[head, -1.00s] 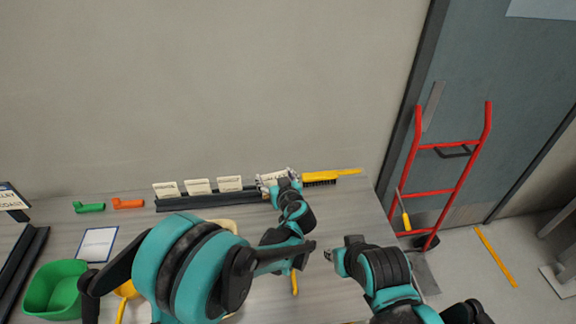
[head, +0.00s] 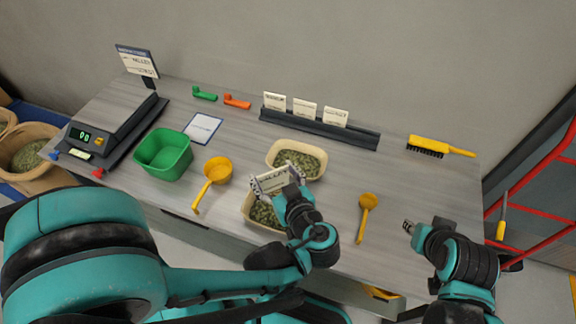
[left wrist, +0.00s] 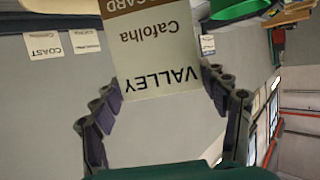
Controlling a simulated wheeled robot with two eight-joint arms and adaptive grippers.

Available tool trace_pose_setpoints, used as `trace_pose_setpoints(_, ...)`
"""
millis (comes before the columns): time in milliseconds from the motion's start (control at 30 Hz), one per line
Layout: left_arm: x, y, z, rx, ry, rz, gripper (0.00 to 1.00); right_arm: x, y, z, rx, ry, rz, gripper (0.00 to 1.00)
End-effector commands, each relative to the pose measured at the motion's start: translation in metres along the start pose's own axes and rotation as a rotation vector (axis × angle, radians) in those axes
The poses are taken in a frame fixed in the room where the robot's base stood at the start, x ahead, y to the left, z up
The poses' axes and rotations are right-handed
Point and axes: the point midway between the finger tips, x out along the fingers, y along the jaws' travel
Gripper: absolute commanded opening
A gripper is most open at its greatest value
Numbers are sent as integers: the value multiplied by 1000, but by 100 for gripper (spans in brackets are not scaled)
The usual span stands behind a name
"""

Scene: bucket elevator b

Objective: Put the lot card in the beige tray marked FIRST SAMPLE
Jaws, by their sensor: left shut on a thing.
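My left gripper (head: 278,186) is shut on the lot card (head: 270,179), a whitish card. In the left wrist view the card (left wrist: 158,45) shows upside down with the words VALLEY and Cafolha and a brown band. In the head view it is in front of two beige trays, both holding greenish beans. The far tray (head: 272,151) is just behind the card. The near tray (head: 246,222) is partly hidden by the card and gripper. No FIRST SAMPLE mark is readable on either. My right gripper (head: 407,226) is at the right, away from the card; its jaws are too small to judge.
A black rack (head: 310,124) holds three cards behind the trays. A green bin (head: 163,153), a yellow scoop (head: 217,170) and a scale (head: 100,125) are to the left. A yellow spoon (head: 368,202) and brush (head: 428,146) are to the right. Bare tabletop lies between tray and spoon.

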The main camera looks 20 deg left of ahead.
Motion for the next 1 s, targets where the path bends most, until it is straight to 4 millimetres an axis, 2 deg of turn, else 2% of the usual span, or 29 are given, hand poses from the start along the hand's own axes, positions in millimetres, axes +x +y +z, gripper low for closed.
trace_pose_setpoints(267,8,1,23,0,0,1,55,18,0,13,0,0,0,31)
trace_pose_setpoints(800,32,1,87,1,0,2,55,69,0,50,0,0,0,31)
trace_pose_setpoints(1000,37,1,101,1,0,2,55,80,0,58,0,0,0,31)
